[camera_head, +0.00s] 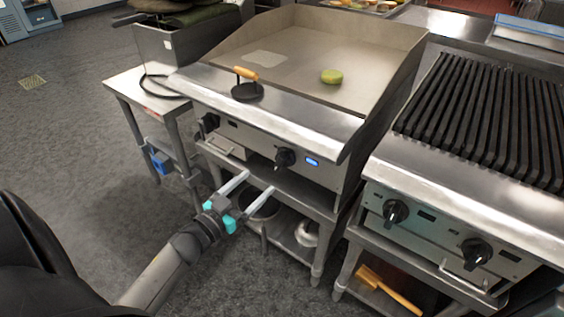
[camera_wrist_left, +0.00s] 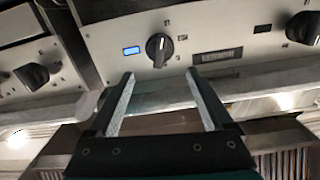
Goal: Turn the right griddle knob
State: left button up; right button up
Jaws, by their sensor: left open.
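The right griddle knob (camera_head: 285,158) is black and sits on the front panel of the griddle (camera_head: 240,132), beside a lit blue display (camera_head: 312,162). It also shows in the left wrist view (camera_wrist_left: 159,48), just beyond the fingertips and roughly centred between them. My left gripper (camera_head: 259,180) is open and empty, its two fingers pointing toward the panel a little in front of and below the knob. It also shows in the left wrist view (camera_wrist_left: 160,74). The left griddle knob (camera_head: 208,122) is further left on the panel. My right gripper is not in view.
A grill with black bars (camera_head: 490,115) and two front knobs stands to the right. A press with a wooden handle (camera_head: 246,90) and a green round item (camera_head: 331,76) are on the griddle. Pots (camera_head: 262,208) stand on the shelf below. The floor at left is open.

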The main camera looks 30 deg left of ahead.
aim_at(278, 164)
pick_arm(q)
jog(key=w+b, duration=0.1)
jog(key=w, duration=0.2)
jog(key=w+b, duration=0.1)
jog(key=w, duration=0.3)
jog(key=w+b, duration=0.1)
jog(key=w, duration=0.2)
jog(key=shift+w+d+f, duration=0.1)
jog(key=shift+w+d, duration=0.1)
jog(key=shift+d, duration=0.2)
jog(key=shift+w+d, duration=0.1)
jog(key=shift+w, duration=0.75)
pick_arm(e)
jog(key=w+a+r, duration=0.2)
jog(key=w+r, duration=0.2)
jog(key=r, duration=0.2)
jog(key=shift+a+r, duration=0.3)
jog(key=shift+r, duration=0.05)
pick_arm(q)
jog(key=c, duration=1.1)
